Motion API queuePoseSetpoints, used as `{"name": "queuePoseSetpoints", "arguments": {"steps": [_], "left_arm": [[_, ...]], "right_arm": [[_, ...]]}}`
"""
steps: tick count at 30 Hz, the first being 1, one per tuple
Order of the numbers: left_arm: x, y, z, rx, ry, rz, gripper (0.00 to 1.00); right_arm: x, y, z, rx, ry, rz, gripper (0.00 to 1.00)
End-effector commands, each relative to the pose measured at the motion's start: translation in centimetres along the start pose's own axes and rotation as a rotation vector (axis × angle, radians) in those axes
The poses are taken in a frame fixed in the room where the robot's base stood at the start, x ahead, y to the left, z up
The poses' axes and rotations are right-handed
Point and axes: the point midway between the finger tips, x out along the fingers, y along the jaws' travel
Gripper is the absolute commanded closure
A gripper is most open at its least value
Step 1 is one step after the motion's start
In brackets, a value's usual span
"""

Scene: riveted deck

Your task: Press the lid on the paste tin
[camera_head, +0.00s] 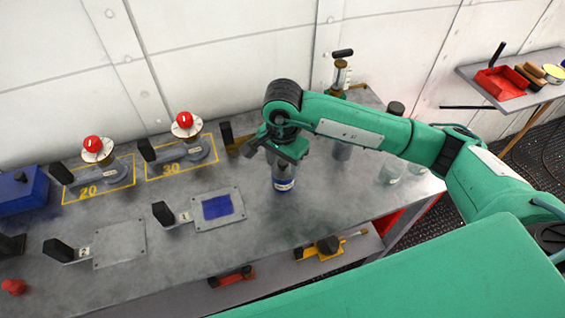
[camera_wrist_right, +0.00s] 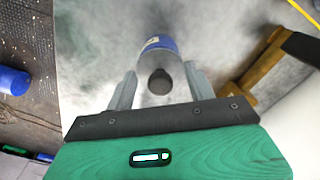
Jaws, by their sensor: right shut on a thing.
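My right gripper (camera_head: 281,158) is over the middle of the metal bench, pointing down. It is shut on a small grey bottle with a blue band and a white label (camera_head: 284,184). In the right wrist view the bottle (camera_wrist_right: 158,44) is between the two fingers (camera_wrist_right: 160,76), with its dark cap towards me. I cannot tell whether its base touches the bench. A round open tin with a pale yellow top (camera_head: 554,73), perhaps the paste tin, stands on the side shelf at far right. I cannot make out a separate lid. My left gripper is out of view.
The bench (camera_head: 150,275) holds two red-knobbed fixtures (camera_head: 97,149) (camera_head: 188,127), a plate with a blue patch (camera_head: 217,207) and a blue box (camera_head: 22,190). Glass jars (camera_head: 391,172) stand near my right arm. A red tray (camera_head: 500,84) is on the side shelf (camera_head: 519,103).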

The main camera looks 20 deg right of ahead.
Motion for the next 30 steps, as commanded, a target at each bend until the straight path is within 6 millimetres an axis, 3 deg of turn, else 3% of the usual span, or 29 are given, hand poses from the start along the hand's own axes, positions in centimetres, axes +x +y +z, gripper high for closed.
{"name": "queuePoseSetpoints", "arguments": {"steps": [30], "left_arm": [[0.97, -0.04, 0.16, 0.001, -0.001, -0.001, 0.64]], "right_arm": [[0.08, 0.02, 0.01, 0.001, 0.0, 0.001, 0.67]]}}
